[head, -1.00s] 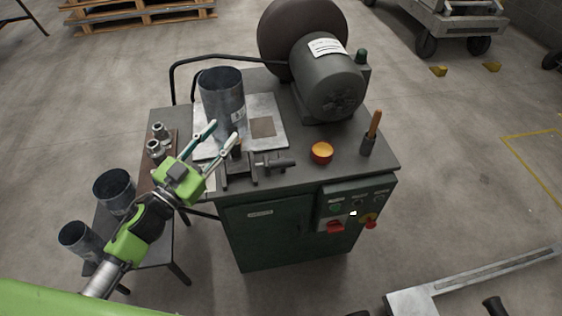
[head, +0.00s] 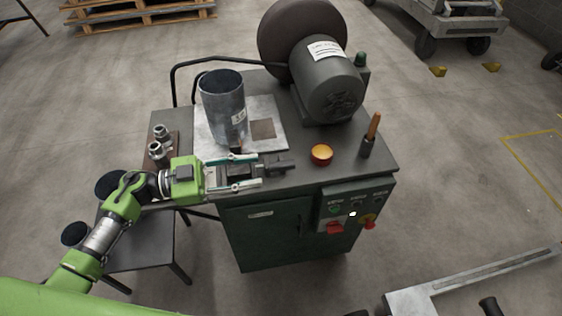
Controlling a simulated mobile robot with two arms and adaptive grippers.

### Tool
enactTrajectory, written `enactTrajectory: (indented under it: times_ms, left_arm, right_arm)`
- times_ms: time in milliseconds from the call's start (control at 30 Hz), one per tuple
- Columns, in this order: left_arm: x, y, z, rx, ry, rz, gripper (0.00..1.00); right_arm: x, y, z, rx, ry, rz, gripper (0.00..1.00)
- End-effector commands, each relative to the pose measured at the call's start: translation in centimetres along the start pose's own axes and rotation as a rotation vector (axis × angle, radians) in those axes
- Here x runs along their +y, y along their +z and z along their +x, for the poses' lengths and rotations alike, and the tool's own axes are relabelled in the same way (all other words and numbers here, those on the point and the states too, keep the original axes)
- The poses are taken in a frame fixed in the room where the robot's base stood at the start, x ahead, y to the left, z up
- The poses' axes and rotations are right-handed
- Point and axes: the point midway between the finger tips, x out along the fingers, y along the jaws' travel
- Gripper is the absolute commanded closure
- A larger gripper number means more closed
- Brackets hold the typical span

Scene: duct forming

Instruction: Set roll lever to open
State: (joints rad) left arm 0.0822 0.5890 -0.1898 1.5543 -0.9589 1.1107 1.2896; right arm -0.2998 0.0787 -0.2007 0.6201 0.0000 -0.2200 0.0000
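My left gripper (head: 260,170) is at the front left of the green machine's top (head: 345,175). Its two pale fingers are spread and point right, one on each side of a dark mechanism (head: 280,165). I cannot tell whether they touch it. The gripper hides much of this mechanism. No part is labelled legibly as the roll lever. A lever with an orange-brown handle (head: 374,126) stands upright at the right edge of the top, apart from the gripper. My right gripper is not in view.
A grey metal cylinder (head: 224,105) stands on a plate behind the gripper. An orange knob (head: 321,154) sits right of the fingers. A large motor (head: 328,80) stands at the back. The front control panel (head: 352,206) has red switches. Small fittings (head: 158,141) lie left.

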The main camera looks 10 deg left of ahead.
Motion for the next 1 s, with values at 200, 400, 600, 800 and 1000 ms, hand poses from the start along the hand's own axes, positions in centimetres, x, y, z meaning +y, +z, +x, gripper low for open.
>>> enactTrajectory:
  times_ms: [200,400,600,800,1000]
  left_arm:
    - [-0.1,-0.3,4.7,0.005,-0.002,0.000,0.66]
    - [-0.1,-0.1,7.1,0.002,-0.003,0.000,0.66]
    - [-0.1,0.0,7.9,0.000,-0.002,0.001,0.66]
    - [-0.1,0.0,7.9,0.000,-0.002,0.000,0.66]
    - [-0.1,0.0,7.9,0.000,-0.002,0.000,1.00]
  right_arm:
    - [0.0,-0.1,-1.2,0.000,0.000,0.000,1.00]
    - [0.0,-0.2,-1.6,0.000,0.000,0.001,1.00]
    - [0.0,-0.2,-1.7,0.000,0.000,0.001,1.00]
    - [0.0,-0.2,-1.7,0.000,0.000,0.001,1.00]
    - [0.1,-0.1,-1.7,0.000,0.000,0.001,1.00]
